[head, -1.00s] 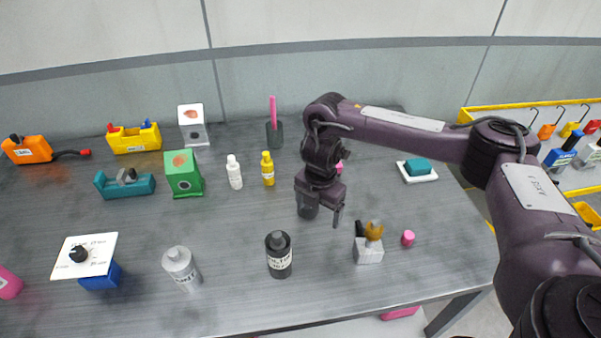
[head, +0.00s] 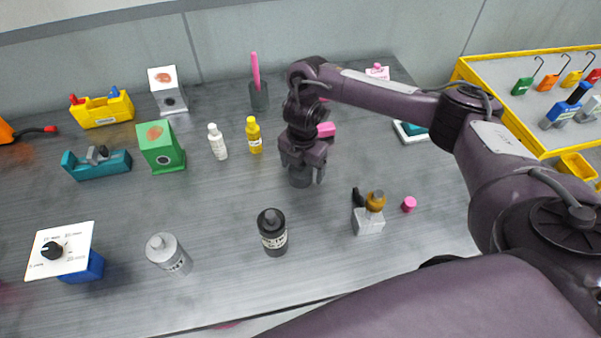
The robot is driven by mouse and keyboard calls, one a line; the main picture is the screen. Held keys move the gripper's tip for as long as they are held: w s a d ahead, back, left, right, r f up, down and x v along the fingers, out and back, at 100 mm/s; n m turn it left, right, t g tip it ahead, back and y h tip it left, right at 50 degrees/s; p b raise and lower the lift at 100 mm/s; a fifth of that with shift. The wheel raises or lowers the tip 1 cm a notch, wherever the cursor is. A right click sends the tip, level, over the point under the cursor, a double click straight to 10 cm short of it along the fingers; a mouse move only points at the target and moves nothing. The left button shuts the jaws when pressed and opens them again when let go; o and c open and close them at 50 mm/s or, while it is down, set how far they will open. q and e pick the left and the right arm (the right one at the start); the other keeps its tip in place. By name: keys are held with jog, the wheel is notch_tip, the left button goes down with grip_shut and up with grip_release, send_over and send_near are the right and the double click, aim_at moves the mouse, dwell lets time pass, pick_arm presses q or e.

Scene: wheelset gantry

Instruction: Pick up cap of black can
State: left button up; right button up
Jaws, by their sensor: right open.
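The black can (head: 273,240) stands upright with its black cap (head: 270,217) on, near the front middle of the table in the head view. My right gripper (head: 304,178) is open, pointing down, behind and slightly right of the can, apart from it. A dark grey round thing (head: 299,178) shows at the gripper's fingers, partly hidden; I cannot tell whether it touches them. My left gripper is not in view.
A grey can (head: 169,255) stands left of the black can. A perfume-like bottle (head: 369,220) and a pink cap (head: 409,204) are to the right. White (head: 218,143) and yellow (head: 254,136) bottles stand farther back. Bare table (head: 220,205) lies between.

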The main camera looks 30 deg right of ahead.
jog(key=shift+f, duration=0.55)
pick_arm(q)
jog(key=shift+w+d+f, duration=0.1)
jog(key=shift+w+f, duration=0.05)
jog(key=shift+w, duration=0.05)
pick_arm(e)
jog(key=shift+r, duration=0.1)
jog(key=c, duration=1.1)
